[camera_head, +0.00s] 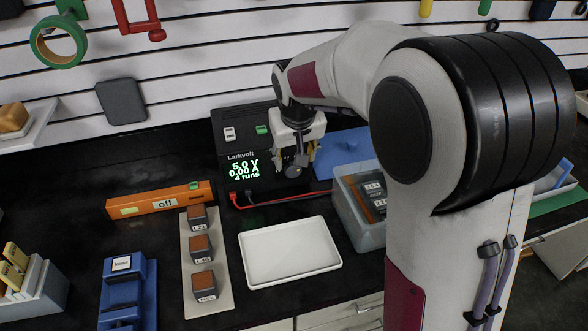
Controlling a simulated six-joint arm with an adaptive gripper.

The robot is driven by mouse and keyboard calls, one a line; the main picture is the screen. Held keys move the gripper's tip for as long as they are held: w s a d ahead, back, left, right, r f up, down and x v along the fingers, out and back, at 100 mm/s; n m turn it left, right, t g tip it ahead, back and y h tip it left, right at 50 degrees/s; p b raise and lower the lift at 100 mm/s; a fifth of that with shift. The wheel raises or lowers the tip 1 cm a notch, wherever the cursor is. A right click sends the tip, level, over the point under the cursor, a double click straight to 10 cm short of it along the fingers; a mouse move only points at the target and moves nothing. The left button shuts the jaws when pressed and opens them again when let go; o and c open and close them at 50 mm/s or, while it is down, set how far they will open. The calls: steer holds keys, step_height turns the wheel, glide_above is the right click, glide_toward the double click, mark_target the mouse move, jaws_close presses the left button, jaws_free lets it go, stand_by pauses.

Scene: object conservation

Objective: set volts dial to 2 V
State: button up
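A black power supply labelled Larkvolt (228,150) stands at the back of the bench. Its green display (244,170) reads 5.0 V, 0.00 A and 4 runs. My gripper (293,163) points down in front of the right part of its face. A round grey part (293,171) shows at the fingertips and may be the volts dial. No dial marking is readable. The gripper and wrist cover much of that side of the face. I cannot tell whether the fingers touch the dial or how far they are apart.
Red and black leads (285,198) run right from the supply. A white tray (290,252) lies empty in front. An orange bar marked off (155,201), a strip of several blocks (206,262) and a blue fixture (128,285) are left. A grey bin (352,222) stands right.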

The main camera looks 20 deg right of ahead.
mark_target(294, 171)
steer(key=shift+x, duration=3.8)
steer(key=shift+c, duration=0.3)
steer(key=c, duration=1)
